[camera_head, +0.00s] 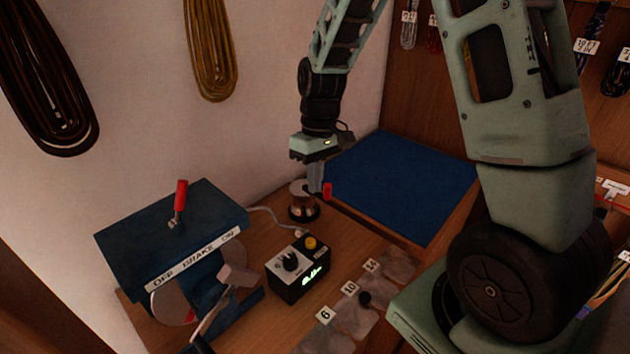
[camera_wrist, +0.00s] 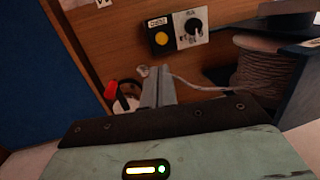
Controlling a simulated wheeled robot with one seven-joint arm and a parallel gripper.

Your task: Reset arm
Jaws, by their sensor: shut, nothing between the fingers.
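My gripper (camera_head: 317,186) hangs pointing down from my arm, at the left front edge of the blue mat. Its fingers are together with nothing between them. In the wrist view the fingers (camera_wrist: 155,88) also show closed. A red piece (camera_head: 327,191) shows right beside the fingertips, and a red piece also shows in the wrist view (camera_wrist: 110,89). I cannot tell whether the fingers touch the spool or the red piece.
A blue winding machine (camera_head: 170,240) with a red lever (camera_head: 180,197) stands at the left. A black control box (camera_head: 297,268) with a yellow button is in front of the gripper. The blue mat (camera_head: 400,180) is bare. Coiled lines (camera_head: 212,50) hang on the wall.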

